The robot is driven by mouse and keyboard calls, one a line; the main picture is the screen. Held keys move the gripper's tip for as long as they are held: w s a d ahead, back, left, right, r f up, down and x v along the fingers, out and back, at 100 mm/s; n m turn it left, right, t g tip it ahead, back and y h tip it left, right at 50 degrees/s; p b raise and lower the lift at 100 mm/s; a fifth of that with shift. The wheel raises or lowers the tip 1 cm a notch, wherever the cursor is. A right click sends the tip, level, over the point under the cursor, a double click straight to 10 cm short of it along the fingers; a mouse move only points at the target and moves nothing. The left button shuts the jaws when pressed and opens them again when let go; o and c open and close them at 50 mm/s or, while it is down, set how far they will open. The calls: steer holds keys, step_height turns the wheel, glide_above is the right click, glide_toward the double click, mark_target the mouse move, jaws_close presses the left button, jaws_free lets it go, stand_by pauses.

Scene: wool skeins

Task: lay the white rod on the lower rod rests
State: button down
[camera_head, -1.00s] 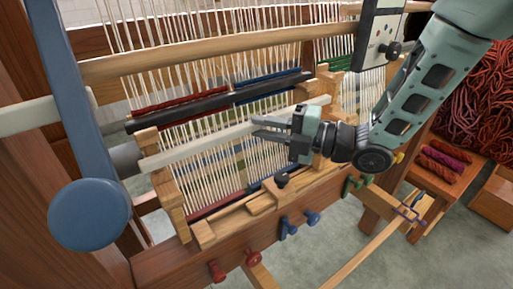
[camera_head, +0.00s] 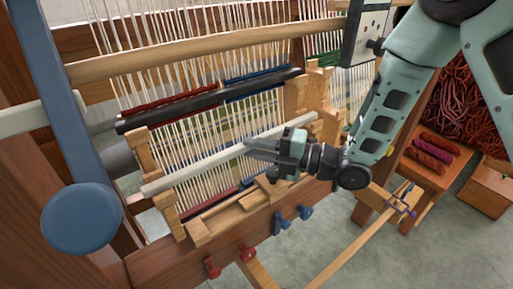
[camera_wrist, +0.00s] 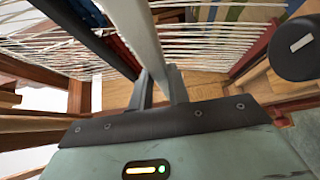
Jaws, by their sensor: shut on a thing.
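The white rod (camera_head: 205,164) is long and pale and slants across the loom, its left end lower in the head view. My gripper (camera_head: 250,148) is shut on it right of its middle. In the wrist view the rod (camera_wrist: 146,38) runs away between my two fingers (camera_wrist: 159,75). Stepped wooden posts with rod rests stand at the left (camera_head: 160,182) and right (camera_head: 297,97). The rod's left end lies beside the left post's lower steps, and its right end is near the right post's lower part. I cannot tell whether it touches the rests.
A black rod (camera_head: 200,100) lies higher across the posts, behind the white rod. White warp threads (camera_head: 213,135) hang close behind. A wooden beam with blue (camera_head: 282,222) and red pegs (camera_head: 211,267) runs below. A blue post with a round knob (camera_head: 82,220) stands at the left.

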steer(key=c, duration=1.3)
jaws_free()
steer(key=b+v, duration=0.3)
steer(key=v, duration=0.9)
step_height(320, 180, down, 2)
steer(key=w+a+m+h, duration=0.2)
steer(key=m+h, duration=0.5)
steer(key=s+d+m+g+h, duration=0.1)
steer(key=s+m+g+h, duration=0.1)
steer(key=s+m, duration=0.4)
steer(key=s+r+m+g+h, duration=0.1)
steer(key=s+m+h, duration=0.3)
steer(key=s, duration=0.4)
steer(key=s+d+r+m+g+h, duration=0.1)
steer(key=s+m+g+h, duration=0.2)
steer(key=s+m, duration=0.4)
steer(key=shift+s+d+r+m, duration=0.2)
steer(key=shift+s+d+m, duration=0.1)
steer(key=shift+s, duration=0.3)
